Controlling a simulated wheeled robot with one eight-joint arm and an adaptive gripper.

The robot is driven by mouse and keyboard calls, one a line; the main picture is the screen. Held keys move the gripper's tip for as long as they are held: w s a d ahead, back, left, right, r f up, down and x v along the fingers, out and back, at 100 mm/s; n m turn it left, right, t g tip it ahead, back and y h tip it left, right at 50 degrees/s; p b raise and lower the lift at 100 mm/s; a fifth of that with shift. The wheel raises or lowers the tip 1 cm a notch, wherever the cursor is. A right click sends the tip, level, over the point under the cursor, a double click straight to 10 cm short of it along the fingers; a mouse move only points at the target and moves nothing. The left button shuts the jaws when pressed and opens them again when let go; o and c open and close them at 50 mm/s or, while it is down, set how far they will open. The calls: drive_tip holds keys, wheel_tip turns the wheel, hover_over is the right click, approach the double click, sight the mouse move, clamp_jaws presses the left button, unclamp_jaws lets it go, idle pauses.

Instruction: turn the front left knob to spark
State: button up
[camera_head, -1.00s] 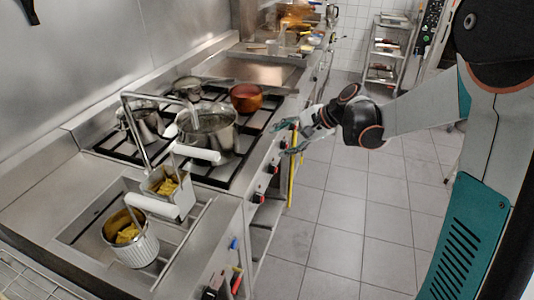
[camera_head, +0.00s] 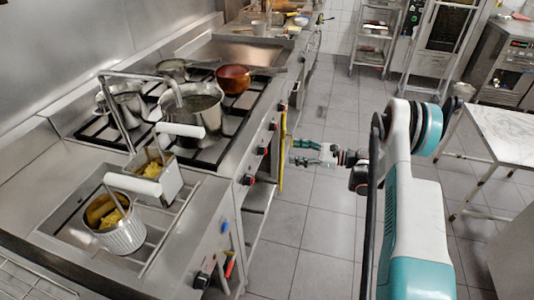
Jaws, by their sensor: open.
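A row of several red and black knobs runs along the front panel of the stove (camera_head: 232,163). The nearest stove knob (camera_head: 248,180) is at the lower end of the row, with another knob (camera_head: 262,151) behind it. Which one is the front left knob is not marked. The knobs' exact settings are too small to read. My gripper (camera_head: 293,153) is open and empty over the aisle, right of the panel, its fingers pointing left toward the knobs. It appears apart from them, just beyond a yellow upright strip.
The yellow strip (camera_head: 282,155) stands between my gripper and the panel. A steel pot (camera_head: 205,125) and a copper pan (camera_head: 233,78) sit on the burners. Fryer baskets (camera_head: 122,236) are at the near left. A table (camera_head: 510,133) stands right. The aisle floor is clear.

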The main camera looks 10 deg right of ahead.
sight(262, 151)
drive_tip(key=f+b+x, duration=0.1)
drive_tip(key=b+x, duration=0.3)
drive_tip(key=x, duration=0.8)
drive_tip(key=shift+a+f+m+y, duration=0.25)
drive_tip(key=shift+a+m+y, duration=0.05)
drive_tip(key=shift+y, duration=0.1)
drive_tip(key=c, duration=1.1)
